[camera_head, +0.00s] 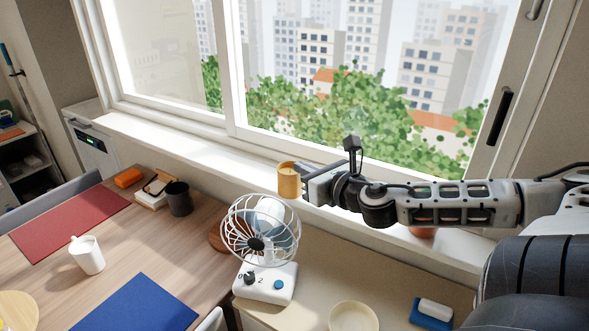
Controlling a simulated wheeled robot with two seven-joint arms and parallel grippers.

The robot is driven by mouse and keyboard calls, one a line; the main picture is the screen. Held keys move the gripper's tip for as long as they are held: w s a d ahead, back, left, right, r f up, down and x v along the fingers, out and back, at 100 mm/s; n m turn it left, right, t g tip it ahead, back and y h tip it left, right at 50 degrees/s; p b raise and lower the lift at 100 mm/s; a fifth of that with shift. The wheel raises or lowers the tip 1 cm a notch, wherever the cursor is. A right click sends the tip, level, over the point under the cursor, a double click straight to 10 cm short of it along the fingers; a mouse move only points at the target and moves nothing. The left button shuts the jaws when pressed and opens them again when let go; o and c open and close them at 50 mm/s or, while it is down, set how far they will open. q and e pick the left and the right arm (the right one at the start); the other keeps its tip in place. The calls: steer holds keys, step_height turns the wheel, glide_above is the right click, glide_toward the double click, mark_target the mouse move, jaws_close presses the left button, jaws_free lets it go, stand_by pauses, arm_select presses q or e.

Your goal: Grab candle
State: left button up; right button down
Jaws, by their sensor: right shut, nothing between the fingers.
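A yellow-orange cylindrical candle (288,181) stands upright on the white window sill, near the middle of the picture. My right arm comes in from the right, and my right gripper (306,180) is at the candle's right side, partly overlapping its edge in the picture. The gripper is shut with nothing held. I cannot tell whether the fingers touch the candle. My left gripper is out of view.
A white desk fan (258,240) stands on a cabinet in front of the sill. A dark cup (179,198) and a white mug (87,254) stand on the wooden table at left. A pale plate (354,317) and a blue sponge holder (431,315) lie on the cabinet. The left sill (165,148) is clear.

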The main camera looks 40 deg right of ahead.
mark_target(285, 165)
steer(key=shift+w+d, duration=0.2)
steer(key=shift+w, duration=0.65)
steer(key=w+b, duration=0.1)
steer(key=b, duration=0.2)
steer(key=shift+f, duration=0.4)
steer(key=shift+w+r+b, duration=0.1)
steer(key=shift+w+b, duration=0.45)
steer(key=shift+b, duration=0.4)
steer(key=shift+f+b, duration=0.4)
steer(key=shift+b, duration=0.1)
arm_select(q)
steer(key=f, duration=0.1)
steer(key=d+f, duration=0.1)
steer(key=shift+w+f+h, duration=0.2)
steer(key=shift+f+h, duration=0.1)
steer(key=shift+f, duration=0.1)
arm_select(e)
steer(key=shift+f, duration=0.15)
steer(key=shift+f, duration=0.15)
